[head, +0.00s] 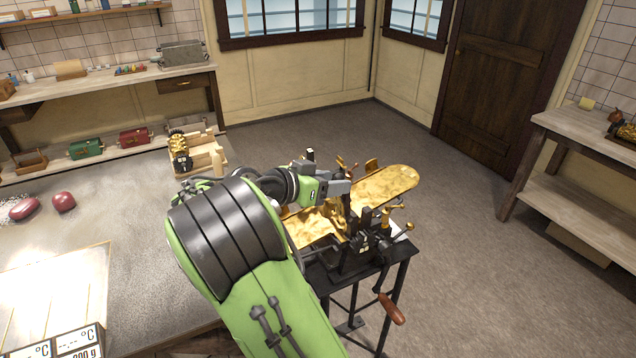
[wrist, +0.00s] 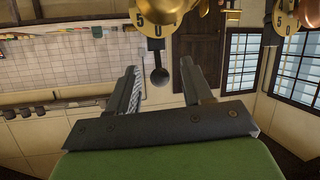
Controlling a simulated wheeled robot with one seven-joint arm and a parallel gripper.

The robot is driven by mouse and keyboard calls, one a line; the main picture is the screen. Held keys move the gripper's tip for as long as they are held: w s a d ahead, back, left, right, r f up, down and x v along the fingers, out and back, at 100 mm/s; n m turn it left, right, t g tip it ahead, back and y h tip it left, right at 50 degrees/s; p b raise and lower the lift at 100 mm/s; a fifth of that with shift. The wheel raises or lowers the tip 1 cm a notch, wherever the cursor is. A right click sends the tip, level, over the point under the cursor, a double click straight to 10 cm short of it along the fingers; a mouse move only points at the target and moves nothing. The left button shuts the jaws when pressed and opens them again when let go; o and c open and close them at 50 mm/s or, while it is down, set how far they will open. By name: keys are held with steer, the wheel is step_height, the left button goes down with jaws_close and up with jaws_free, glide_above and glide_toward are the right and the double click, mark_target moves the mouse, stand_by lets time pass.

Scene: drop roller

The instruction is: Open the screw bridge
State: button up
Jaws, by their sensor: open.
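The drop roller (head: 362,240) stands on a black metal stand, with a dark frame and gold-coloured trays (head: 385,188) on both sides. In the wrist view my gripper (wrist: 160,78) is open and empty. A black ball-ended lever (wrist: 159,74) below a numbered brass dial (wrist: 150,16) appears between the fingers, apparently beyond them. I cannot tell which part is the screw bridge; my arm hides some of the roller.
A wooden crank handle (head: 391,308) hangs at the stand's front. A worktable (head: 120,215) lies left, with a wooden-framed brass roller piece (head: 180,152) near its edge. A shelved bench (head: 580,140) stands right. The floor between is clear.

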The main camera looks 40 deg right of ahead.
steer(key=p+v, duration=0.3)
steer(key=v, duration=1.2)
steer(key=shift+a, duration=0.25)
steer(key=s+d+f+n+t+y, duration=0.1)
steer(key=s+f+n+t+y, duration=0.3)
steer(key=n+y, duration=0.3)
steer(key=s+a+f+n+t+y, duration=0.1)
steer(key=s+a+n+t+y, duration=0.1)
steer(key=s+a+n+y, duration=0.4)
steer(key=s+a+n, duration=0.4)
steer(key=s+a, duration=0.3)
steer(key=s, duration=0.1)
steer(key=shift+a+f+t+y, duration=0.15)
steer(key=shift+a+t+y, duration=0.2)
steer(key=shift+t+y, duration=0.05)
